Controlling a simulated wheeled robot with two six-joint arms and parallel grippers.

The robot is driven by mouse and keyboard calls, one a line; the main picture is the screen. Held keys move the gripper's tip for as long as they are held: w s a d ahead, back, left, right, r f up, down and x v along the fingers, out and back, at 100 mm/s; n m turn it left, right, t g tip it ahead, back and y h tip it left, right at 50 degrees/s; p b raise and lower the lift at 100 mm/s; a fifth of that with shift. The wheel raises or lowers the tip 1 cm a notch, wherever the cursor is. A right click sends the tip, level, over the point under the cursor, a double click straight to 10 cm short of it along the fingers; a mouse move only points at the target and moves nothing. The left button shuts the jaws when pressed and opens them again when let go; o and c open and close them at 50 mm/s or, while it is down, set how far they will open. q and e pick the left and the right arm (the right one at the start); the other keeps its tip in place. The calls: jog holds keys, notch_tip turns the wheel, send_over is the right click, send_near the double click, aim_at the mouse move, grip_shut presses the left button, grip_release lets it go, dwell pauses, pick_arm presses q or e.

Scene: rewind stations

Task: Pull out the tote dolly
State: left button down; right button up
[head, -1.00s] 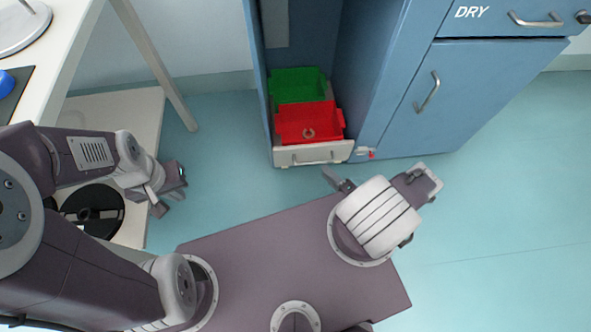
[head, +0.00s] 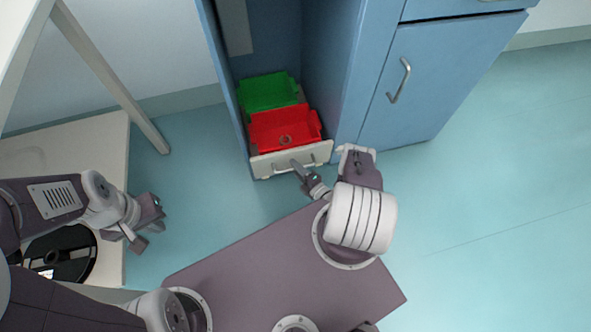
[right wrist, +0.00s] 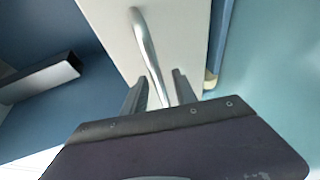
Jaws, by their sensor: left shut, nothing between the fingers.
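The tote dolly (head: 262,167) is a low cream carriage with a metal bar handle (head: 281,170) on its front. It stands at the mouth of the blue cabinet's open lower bay. It carries a red tote (head: 285,142) in front and a green tote (head: 268,92) behind. My right gripper (head: 296,166) is at the handle. In the right wrist view its two fingers (right wrist: 158,92) are apart, with the handle (right wrist: 148,48) running between them. My left gripper (head: 150,230) is shut and empty, off to the left over the floor.
The blue cabinet (head: 440,85) has a closed door with a handle right of the bay. A white table leg (head: 105,80) stands left of the bay. A low pale shelf (head: 115,160) with a black reel (head: 85,262) is at the left. The floor at the right is clear.

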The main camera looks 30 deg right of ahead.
jog(key=shift+w, duration=0.1)
grip_shut()
dwell(1.4)
